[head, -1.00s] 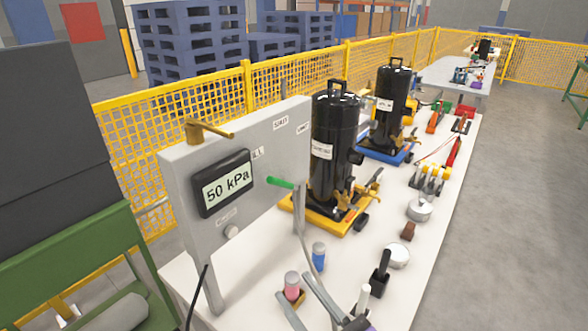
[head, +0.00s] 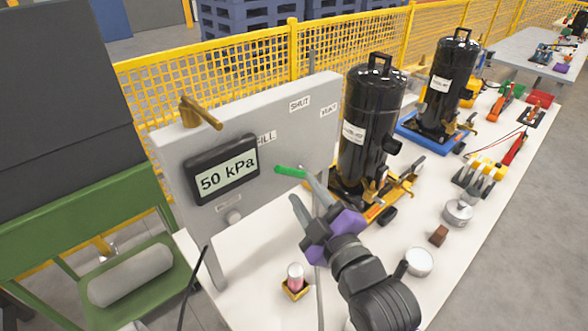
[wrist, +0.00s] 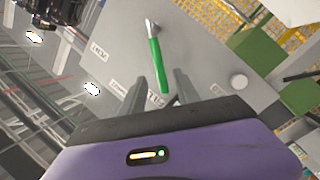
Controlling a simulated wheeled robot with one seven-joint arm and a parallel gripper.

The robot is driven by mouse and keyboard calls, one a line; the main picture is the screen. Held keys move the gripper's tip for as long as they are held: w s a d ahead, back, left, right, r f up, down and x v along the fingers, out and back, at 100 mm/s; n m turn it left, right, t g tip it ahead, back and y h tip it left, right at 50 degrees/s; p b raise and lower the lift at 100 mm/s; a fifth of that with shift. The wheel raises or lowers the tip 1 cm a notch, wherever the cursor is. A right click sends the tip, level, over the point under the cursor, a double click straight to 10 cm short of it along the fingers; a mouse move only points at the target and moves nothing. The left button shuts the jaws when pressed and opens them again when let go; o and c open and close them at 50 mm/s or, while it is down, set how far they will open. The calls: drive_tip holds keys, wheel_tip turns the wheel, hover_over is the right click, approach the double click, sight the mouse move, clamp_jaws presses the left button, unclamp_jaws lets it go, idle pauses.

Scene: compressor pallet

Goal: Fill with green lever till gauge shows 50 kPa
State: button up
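A grey panel (head: 285,130) carries a dark-framed gauge (head: 222,168) that reads 50 kPa. The green lever (head: 290,171) sticks out at the panel's right, below the labels SHUT and VENT; a FILL label is partly hidden by the gauge. My gripper (head: 299,184), purple with grey fingers, is open at the lever. In the wrist view, the green lever (wrist: 155,65) points down between the two spread fingers (wrist: 160,78), with gaps visible on both sides. Whether either finger touches it I cannot tell.
A brass handle (head: 200,113) sits at the panel's top left. A black compressor (head: 365,130) stands close right of the panel.

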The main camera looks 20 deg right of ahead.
sight(293, 175)
drive_tip(key=w+p, duration=0.1)
drive_tip(key=w, duration=0.6)
drive_tip(key=shift+w, duration=0.15)
drive_tip(key=shift+a, duration=0.1)
clamp_jaws()
idle(1.1)
